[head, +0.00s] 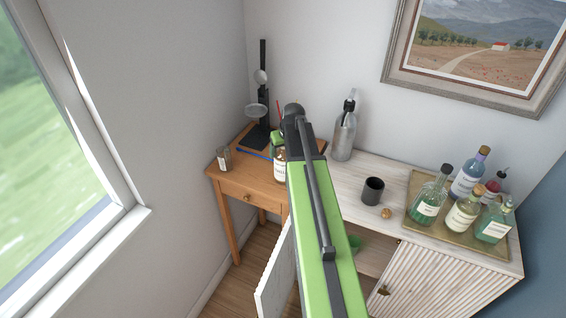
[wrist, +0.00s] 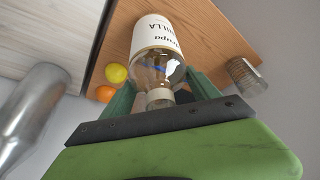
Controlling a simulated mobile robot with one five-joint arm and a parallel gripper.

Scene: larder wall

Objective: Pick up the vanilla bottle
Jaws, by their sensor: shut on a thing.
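The vanilla bottle (wrist: 157,42) is clear glass with a cream label reading "VANILLA". In the wrist view it lies between the green fingers of my gripper (wrist: 160,98), which is shut on it near its neck. In the head view the bottle (head: 280,171) shows partly, under my gripper (head: 279,146), above the small wooden table (head: 243,186). My arm hides part of it. I cannot tell whether its base touches the tabletop.
A glass tumbler (head: 224,159) stands at the table's left; a black stand (head: 262,100) is behind. A lemon (wrist: 116,73) and an orange (wrist: 105,93) are nearby. A metal siphon (head: 344,132), dark cup (head: 373,190) and bottle tray (head: 418,222) occupy the white cabinet.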

